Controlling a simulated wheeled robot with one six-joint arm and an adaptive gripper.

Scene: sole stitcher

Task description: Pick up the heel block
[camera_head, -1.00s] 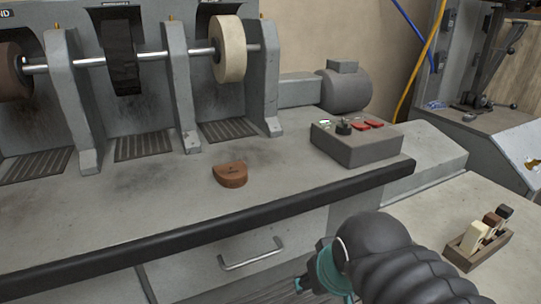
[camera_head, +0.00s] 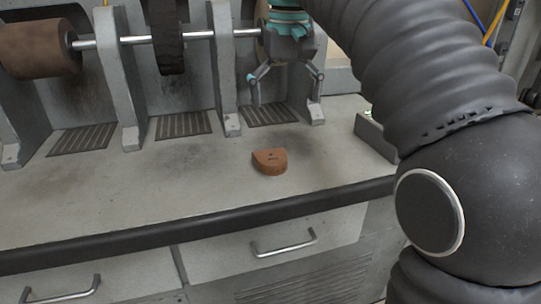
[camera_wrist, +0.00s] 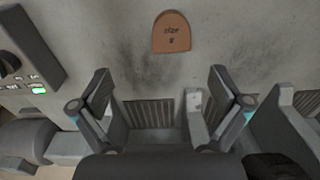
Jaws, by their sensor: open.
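The heel block (camera_head: 269,161) is a small brown D-shaped block lying flat on the grey bench top. In the wrist view the heel block (camera_wrist: 172,32) shows at the top middle, with dark lettering on its face. My gripper (camera_head: 287,99) is open and empty, with its fingers pointing down. It is above the bench, over the vent grate behind the block, and apart from the block. In the wrist view the two fingers of my gripper (camera_wrist: 160,80) are spread wide, and the block lies beyond their tips.
Grey upright supports (camera_head: 225,75) carry a shaft with a brown roller (camera_head: 38,48) and a black wheel (camera_head: 166,38) behind the block. A control box (camera_head: 374,136) stands at the right, partly hidden by my arm. The bench left of the block is clear.

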